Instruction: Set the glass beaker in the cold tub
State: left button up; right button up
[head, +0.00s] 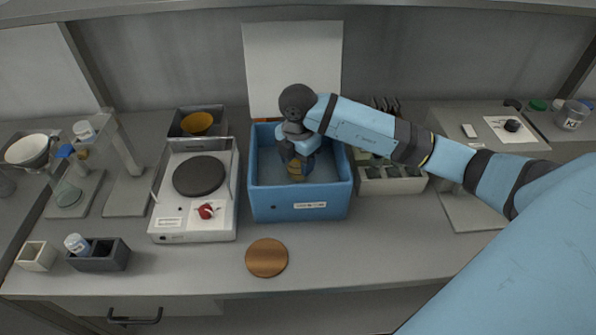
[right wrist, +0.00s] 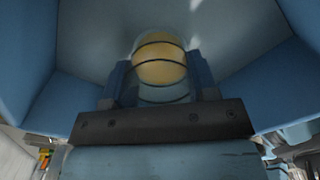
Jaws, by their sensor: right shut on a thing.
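The cold tub (head: 270,207) is a blue open box with a label on its front, in the middle of the bench. My right gripper (head: 296,165) reaches down into the tub. It is shut on the glass beaker (head: 296,172), which holds a yellow-orange liquid. In the right wrist view the beaker (right wrist: 160,62) sits between the two fingers (right wrist: 160,80), with dark bands around it and the tub's blue walls around. I cannot tell whether its base touches the tub floor. My left gripper is not in view.
A white hotplate (head: 168,222) with a dark round top stands left of the tub. A round wooden coaster (head: 266,257) lies in front of it. A divided light box (head: 390,184) stands close on the right. A white panel (head: 292,65) rises behind. The front bench is mostly clear.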

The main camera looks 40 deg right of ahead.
aim_at(298, 170)
jog(key=shift+f, duration=1.95)
jog(key=shift+f, duration=0.1)
jog(key=o, duration=1)
jog(key=shift+c, duration=0.2)
jog(key=shift+r, duration=0.4)
notch_tip(298, 170, up, 12)
jog(key=shift+f, duration=0.25)
